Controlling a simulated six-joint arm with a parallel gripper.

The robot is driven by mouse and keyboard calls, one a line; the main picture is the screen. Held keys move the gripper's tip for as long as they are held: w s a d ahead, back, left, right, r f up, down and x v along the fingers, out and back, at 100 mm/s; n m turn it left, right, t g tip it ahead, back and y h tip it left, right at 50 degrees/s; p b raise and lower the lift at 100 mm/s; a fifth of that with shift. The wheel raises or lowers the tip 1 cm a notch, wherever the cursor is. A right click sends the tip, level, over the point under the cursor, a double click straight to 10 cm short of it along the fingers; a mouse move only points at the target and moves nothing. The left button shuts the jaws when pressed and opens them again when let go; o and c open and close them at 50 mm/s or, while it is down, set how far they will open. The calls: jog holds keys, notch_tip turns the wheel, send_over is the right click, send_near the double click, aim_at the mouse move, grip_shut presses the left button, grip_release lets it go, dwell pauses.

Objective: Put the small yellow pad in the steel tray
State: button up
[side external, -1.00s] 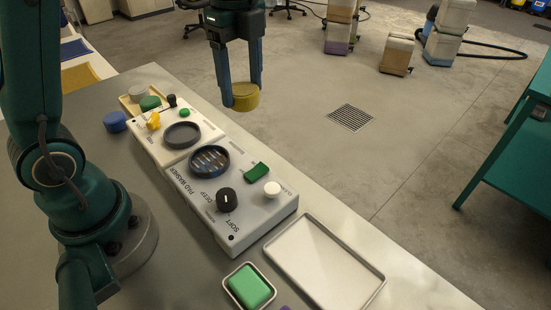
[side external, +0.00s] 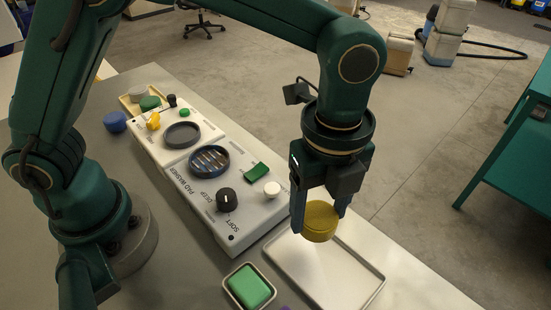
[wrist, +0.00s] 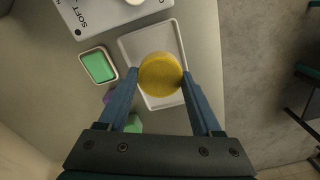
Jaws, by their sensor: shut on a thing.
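The small yellow pad (side external: 320,221) is round and is held between the two fingers of my gripper (side external: 320,212). In the wrist view the pad (wrist: 160,74) sits between the fingertips of my gripper (wrist: 160,76). The steel tray (side external: 290,262) is a shallow, light rectangle with a raised rim on the bench. In the wrist view the pad covers the middle of the tray (wrist: 136,42). The pad appears above the tray; the height of the gap is hard to tell. The visible part of the tray is empty.
The pad washer (side external: 245,205), with a dark knob and a white knob, stands left of the tray. A small dish (side external: 229,291) with a green block (side external: 250,287) is at the front. A green piece (wrist: 134,124) and a purple piece (wrist: 108,97) lie near the tray.

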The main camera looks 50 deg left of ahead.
jog(key=d+f, duration=0.1)
jog(key=s+d+f, duration=0.1)
jog(key=d, duration=0.1)
jog(key=shift+f, duration=2)
jog(key=shift+f, duration=0.15)
jog(key=o, duration=1.3)
